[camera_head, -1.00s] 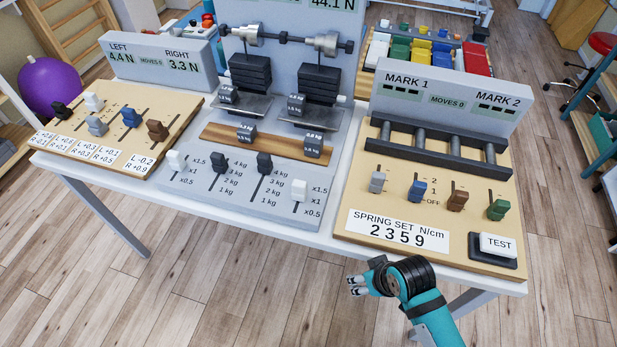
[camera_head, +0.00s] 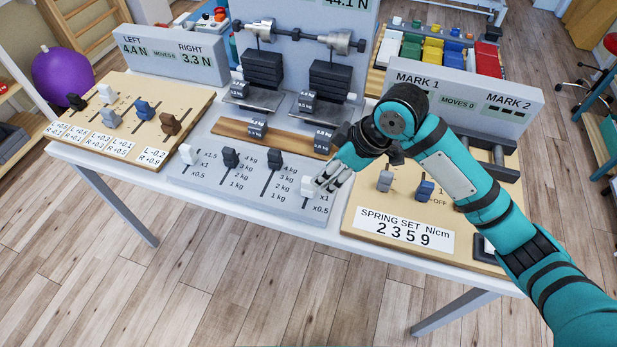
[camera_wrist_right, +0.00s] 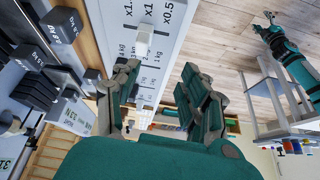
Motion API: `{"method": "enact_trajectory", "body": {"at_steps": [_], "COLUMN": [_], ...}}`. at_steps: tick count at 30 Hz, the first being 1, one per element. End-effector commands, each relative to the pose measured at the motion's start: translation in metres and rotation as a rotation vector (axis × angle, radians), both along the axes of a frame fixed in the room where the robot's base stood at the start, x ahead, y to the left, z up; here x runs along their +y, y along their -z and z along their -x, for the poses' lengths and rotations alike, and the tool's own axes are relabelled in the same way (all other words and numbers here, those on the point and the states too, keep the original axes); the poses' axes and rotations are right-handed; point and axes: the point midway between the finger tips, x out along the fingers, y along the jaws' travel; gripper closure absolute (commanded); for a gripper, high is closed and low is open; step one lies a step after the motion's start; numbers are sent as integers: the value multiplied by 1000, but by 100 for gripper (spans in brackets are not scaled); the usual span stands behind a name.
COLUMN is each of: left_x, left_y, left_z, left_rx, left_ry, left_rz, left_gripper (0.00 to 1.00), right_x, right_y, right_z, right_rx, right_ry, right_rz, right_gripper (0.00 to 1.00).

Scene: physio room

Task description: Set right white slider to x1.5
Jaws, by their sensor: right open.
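The right white slider (camera_head: 307,186) stands on the grey panel, level with the x1 mark. In the right wrist view the white slider knob (camera_wrist_right: 143,38) lies just beyond the fingertips, by the x1 label. There my right gripper (camera_wrist_right: 160,75) is open with a gap between its fingers. Contact with the knob cannot be told. My left gripper (camera_wrist_right: 268,20) shows small and far off in the wrist view; its jaw state is unclear.
The left white slider (camera_head: 187,153) and two dark sliders (camera_head: 231,157) (camera_head: 275,162) share the panel. A wooden slider board (camera_head: 130,92) stands to the left. The spring board (camera_head: 365,210) is at the right, partly behind my right arm. Weights (camera_head: 328,77) hang behind.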

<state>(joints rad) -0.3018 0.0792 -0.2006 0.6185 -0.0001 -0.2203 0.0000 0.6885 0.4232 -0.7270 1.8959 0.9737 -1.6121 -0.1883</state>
Motion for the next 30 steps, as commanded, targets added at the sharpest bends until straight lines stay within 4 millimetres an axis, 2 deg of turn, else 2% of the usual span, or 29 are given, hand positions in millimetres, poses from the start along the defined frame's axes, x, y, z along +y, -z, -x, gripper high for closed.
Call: {"method": "enact_trajectory", "body": {"at_steps": [1,6,11,17,30], "left_x": [1,1,1,1,1], "left_y": [-1,-1,-2,-6,-18], "left_z": [0,-2,-2,-2,-3], "left_rx": [0,-2,-2,-3,-5], "left_ry": [0,0,0,0,0], "left_rz": [-1,-2,-2,-1,-1], "left_gripper": [44,44,44,44,44], "right_x": [-5,-16,-19,-9,26], "right_y": [-17,-49,-57,-34,54], "right_z": [-12,-28,-32,-34,-45], "right_rx": [-12,-3,5,8,5], "right_ry": [-27,-84,-100,-101,-99], "right_rz": [26,72,83,82,82], "right_gripper": [56,56,56,56,56]}}
